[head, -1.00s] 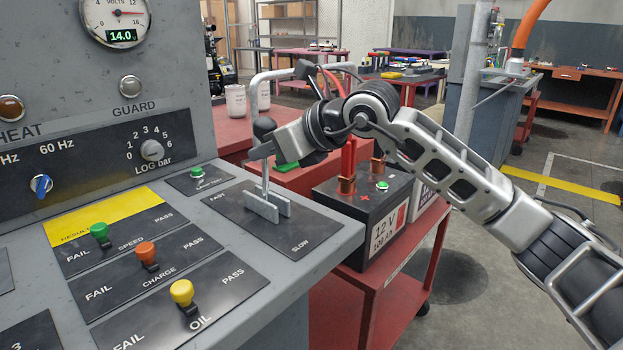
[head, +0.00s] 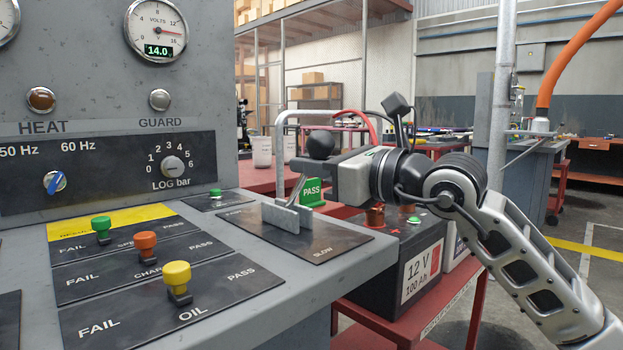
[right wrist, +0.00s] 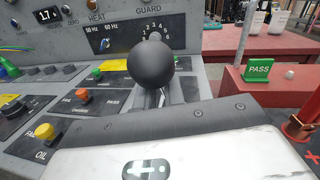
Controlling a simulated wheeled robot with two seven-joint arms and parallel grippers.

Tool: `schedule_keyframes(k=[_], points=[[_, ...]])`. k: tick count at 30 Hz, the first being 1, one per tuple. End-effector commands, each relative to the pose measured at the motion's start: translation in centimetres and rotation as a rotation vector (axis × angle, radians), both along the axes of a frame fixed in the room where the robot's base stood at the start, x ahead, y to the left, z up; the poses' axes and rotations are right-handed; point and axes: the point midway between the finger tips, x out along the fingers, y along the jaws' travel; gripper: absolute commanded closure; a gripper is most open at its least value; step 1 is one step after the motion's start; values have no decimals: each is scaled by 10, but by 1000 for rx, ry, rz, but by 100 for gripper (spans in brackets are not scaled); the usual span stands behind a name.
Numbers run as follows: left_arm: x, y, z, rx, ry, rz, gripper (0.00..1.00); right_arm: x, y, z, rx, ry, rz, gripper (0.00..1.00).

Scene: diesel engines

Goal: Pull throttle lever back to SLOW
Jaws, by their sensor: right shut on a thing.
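The throttle lever has a round black knob (head: 320,145) on a thin metal stem. It rises from a grey slotted bracket on the dark throttle plate (head: 345,241). The plate's SLOW label is at its right end. The stem leans from the bracket toward the SLOW side. My right gripper (head: 304,169) is shut on the lever just below the knob, coming in from the right; its fingers partly hide the stem. In the right wrist view the knob (right wrist: 151,70) stands just beyond the gripper body. My left gripper is not in view.
Green, orange and yellow switches (head: 178,283) stand on the panel to the left. A black battery (head: 418,268) on a red cart and a green PASS sign (head: 312,193) are close to my right arm. The gauge panel (head: 200,70) rises behind.

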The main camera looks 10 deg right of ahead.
Motion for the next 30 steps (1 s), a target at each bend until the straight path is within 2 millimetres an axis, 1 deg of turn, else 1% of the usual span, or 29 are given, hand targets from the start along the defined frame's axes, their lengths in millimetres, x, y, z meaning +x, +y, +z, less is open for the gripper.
schedule_keyframes(k=[1, 12, 13, 14, 15, 16, 17, 26, 30], points=[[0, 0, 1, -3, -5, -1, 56, -4, -1, 11, 17, -29, 4, 100], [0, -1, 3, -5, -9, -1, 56, -4, -1, 12, 20, -32, 5, 100], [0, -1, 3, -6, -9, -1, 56, -4, -1, 12, 20, -32, 5, 87], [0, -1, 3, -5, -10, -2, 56, -4, -1, 12, 20, -32, 5, 78], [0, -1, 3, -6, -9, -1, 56, -4, -1, 12, 19, -31, 5, 67], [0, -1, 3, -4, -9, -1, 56, -4, -1, 12, 20, -31, 5, 59], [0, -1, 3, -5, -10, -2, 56, -4, -1, 11, 19, -29, 5, 56], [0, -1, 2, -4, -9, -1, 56, -3, -2, 6, 14, -19, 1, 56], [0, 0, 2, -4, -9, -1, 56, -11, -13, 5, 13, -18, -2, 56]])
